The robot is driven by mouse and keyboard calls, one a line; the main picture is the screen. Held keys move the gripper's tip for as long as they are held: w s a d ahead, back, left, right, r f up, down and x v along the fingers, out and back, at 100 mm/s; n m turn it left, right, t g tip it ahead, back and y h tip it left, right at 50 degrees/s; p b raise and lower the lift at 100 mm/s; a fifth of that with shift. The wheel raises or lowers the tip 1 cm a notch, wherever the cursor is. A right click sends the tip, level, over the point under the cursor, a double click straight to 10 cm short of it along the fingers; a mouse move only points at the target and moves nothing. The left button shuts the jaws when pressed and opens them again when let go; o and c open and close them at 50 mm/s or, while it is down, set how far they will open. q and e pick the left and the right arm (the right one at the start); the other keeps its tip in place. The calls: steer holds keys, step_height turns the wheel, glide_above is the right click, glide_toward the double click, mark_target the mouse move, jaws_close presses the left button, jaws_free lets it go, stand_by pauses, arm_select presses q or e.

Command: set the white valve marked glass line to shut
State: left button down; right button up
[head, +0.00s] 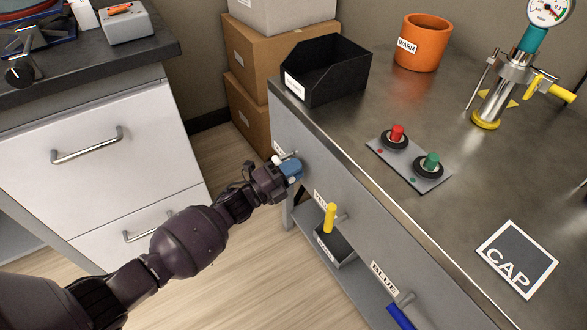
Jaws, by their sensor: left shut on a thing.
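The leftmost valve on the bench's front panel is mostly hidden behind my left gripper (293,169). Only a small pale piece of this white valve (287,155) shows above the blue fingertips, so its handle angle cannot be told. A white label (278,148) sits just above it, partly covered and too small to read. My left gripper is shut on the white valve, with its arm reaching in from the lower left. My right gripper is not in view.
A yellow valve handle (330,217) stands near upright, to the right along the panel. A blue handle (400,316) slants further right. A grey bin (336,247) is below the yellow one. A black open bin (325,70) stands on the bench above. Floor is clear left of the panel.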

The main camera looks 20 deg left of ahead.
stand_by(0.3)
arm_select(q)
steer(key=c, duration=1)
jaws_free()
steer(key=shift+c, duration=0.2)
steer(key=p+v, duration=0.1)
steer(key=v, duration=1)
steer(key=shift+p, duration=0.35)
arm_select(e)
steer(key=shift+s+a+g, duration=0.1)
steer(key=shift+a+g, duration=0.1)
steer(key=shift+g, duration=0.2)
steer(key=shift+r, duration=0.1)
